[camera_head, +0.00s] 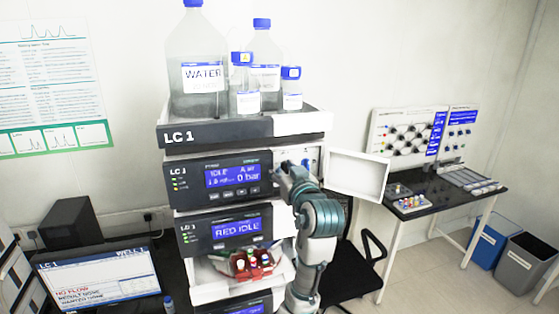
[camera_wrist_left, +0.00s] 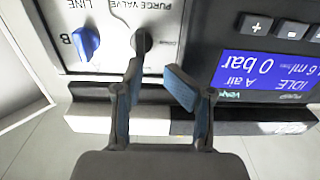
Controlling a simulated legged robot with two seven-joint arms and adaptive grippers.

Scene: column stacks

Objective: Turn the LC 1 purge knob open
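The LC 1 pump module (camera_head: 218,178) stands in the middle of the head view, its display reading IDLE and 0 bar. Its white valve panel (camera_head: 311,155) is exposed at the right, partly hidden by my left gripper (camera_head: 287,183). In the left wrist view, which is upside down, a dark round knob (camera_wrist_left: 143,38) sits by the PURGE VALVE label. My left gripper (camera_wrist_left: 153,68) is open in front of it. One finger's tip overlaps the knob's lower edge; I cannot tell whether they touch. The other finger is apart, towards the display. My right gripper is out of view.
A blue LINE knob (camera_wrist_left: 86,43) is close beside the dark knob. An open white door (camera_head: 357,174) sticks out to the right of the stack. Bottles (camera_head: 197,75) stand on top. A red vial tray (camera_head: 250,263) sits below the RED IDLE module (camera_head: 226,230).

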